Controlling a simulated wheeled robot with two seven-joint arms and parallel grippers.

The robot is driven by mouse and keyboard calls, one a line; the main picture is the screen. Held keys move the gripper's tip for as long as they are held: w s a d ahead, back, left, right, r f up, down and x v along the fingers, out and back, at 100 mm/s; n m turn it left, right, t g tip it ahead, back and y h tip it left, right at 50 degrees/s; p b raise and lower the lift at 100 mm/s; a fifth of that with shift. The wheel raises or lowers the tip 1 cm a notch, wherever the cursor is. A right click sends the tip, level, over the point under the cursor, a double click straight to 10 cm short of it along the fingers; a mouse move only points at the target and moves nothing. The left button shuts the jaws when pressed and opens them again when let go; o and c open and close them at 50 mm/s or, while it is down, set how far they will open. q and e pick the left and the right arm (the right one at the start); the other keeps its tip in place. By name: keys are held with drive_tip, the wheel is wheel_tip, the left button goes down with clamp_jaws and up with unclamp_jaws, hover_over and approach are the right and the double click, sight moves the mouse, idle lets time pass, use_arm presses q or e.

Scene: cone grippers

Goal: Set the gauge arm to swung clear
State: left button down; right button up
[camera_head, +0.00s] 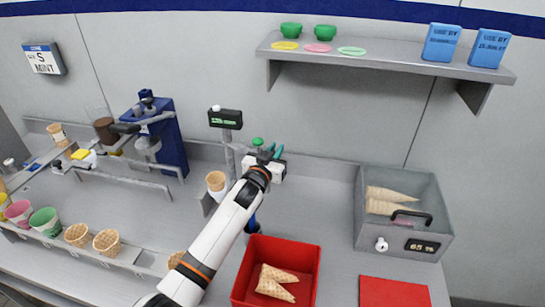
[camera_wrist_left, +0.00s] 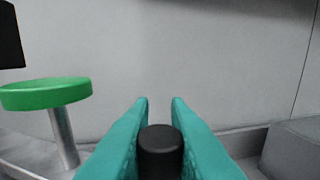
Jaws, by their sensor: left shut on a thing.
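My left gripper (camera_head: 271,153) has teal fingers and reaches in behind the counter's middle. In the left wrist view its fingers (camera_wrist_left: 160,115) are shut on a black round knob (camera_wrist_left: 160,150). The knob looks like the handle of the gauge arm; the arm itself is hidden behind my gripper and wrist. A green disc on a metal post (camera_wrist_left: 45,94) stands just left of the fingers, apart from them. In the head view it is a small green cap (camera_head: 257,142). A gauge display (camera_head: 225,118) with green text stands on a post to the left. My right gripper is not in view.
A red bin (camera_head: 312,250) with cones stands in front, near my left forearm. A grey lidded box (camera_head: 437,210) with cones is at the right. A cone holder (camera_head: 216,182) stands left of my wrist. A blue machine (camera_head: 171,140) is further left. A shelf (camera_head: 385,58) hangs above.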

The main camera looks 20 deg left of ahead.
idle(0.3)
use_arm(q)
drive_tip(key=c, duration=1.4)
unclamp_jaws()
drive_tip(key=s, duration=0.4)
drive_tip(key=s+b, duration=0.1)
drive_tip(key=s, duration=0.7)
drive_tip(key=shift+a+b, duration=0.3)
drive_tip(key=shift+b, duration=0.05)
